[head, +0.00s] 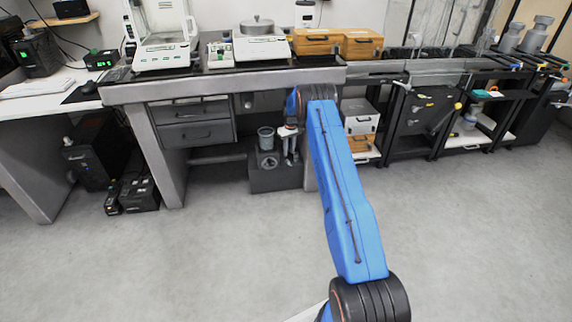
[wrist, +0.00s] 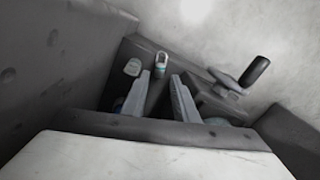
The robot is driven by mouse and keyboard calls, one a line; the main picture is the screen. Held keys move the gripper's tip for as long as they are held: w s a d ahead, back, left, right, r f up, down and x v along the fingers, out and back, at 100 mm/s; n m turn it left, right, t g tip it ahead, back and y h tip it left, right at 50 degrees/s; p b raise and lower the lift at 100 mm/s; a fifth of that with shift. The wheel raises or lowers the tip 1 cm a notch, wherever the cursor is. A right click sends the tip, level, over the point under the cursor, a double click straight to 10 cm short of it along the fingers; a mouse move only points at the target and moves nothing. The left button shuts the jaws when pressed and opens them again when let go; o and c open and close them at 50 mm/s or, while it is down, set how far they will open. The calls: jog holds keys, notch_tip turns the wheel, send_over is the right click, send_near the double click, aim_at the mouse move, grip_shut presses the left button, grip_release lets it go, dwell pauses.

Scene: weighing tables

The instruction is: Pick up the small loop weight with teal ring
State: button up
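The small loop weight with a teal ring (wrist: 161,65) shows in the wrist view as a small pale piece with a teal band. It is on a dark grey surface, just beyond the fingertips of my gripper (wrist: 160,77). The two pale fingers are apart, with nothing seen between them. In the head view my gripper (head: 290,150) hangs pointing down in front of the bench, over the dark grey block (head: 267,181) on the floor. I cannot make out the weight in the head view.
A black handle (wrist: 256,71) stands to the right. A grey cylinder (head: 265,138) is beside my gripper. The bench top (head: 222,83) overhangs close by. Open floor (head: 200,260) lies in front.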

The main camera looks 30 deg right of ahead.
aim_at(289, 163)
jog(key=shift+s+a+f, duration=0.1)
jog(key=shift+f, duration=1.55)
jog(key=shift+s+a+f, duration=0.1)
jog(key=shift+f, duration=1.55)
grip_shut()
